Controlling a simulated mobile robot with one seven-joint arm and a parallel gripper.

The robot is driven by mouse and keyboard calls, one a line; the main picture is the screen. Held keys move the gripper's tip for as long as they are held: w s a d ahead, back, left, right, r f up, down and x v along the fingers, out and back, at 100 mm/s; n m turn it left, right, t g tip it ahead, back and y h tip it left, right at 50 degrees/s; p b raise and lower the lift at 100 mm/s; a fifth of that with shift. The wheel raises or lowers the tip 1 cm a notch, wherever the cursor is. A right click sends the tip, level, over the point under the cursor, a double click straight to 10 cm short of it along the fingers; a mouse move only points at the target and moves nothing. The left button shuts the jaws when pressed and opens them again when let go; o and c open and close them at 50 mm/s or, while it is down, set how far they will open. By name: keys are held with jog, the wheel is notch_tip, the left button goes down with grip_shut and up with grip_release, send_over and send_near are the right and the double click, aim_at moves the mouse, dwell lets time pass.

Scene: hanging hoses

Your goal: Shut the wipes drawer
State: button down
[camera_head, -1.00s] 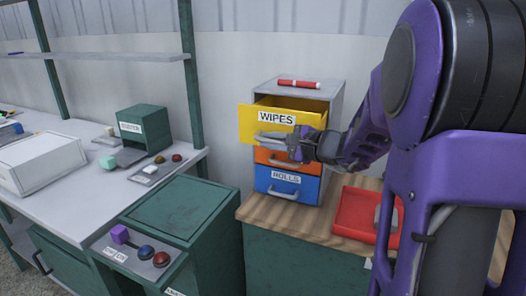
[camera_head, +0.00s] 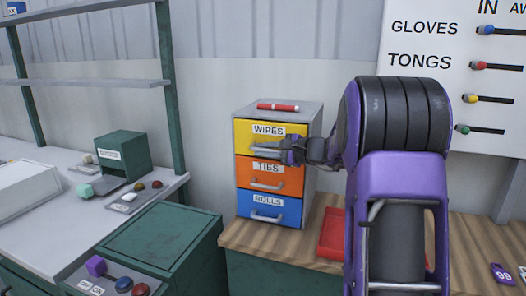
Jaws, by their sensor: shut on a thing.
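The yellow wipes drawer (camera_head: 243,136) is the top drawer of a small grey cabinet (camera_head: 312,130). Its front sits level with the drawers below, and no gap shows along its top edge. My gripper (camera_head: 284,152) is at the right part of the wipes drawer's handle (camera_head: 263,150) and is shut on it. The fingertips are small and partly hidden against the handle.
The orange ties drawer (camera_head: 245,172) and blue rolls drawer (camera_head: 244,201) below look closed. A red marker (camera_head: 278,107) lies on the cabinet top. A red tray (camera_head: 331,238) is on the wooden counter (camera_head: 250,236), partly behind my arm. A green box (camera_head: 122,152) stands on the left bench.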

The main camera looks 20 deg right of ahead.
jog(key=c, duration=1.3)
grip_release()
jog(key=shift+w+d+r, duration=0.1)
jog(key=shift+d+r, duration=0.05)
jog(key=shift+o, duration=0.9)
jog(key=shift+w, duration=0.1)
jog(key=v, duration=1.7)
jog(key=shift+s, duration=0.3)
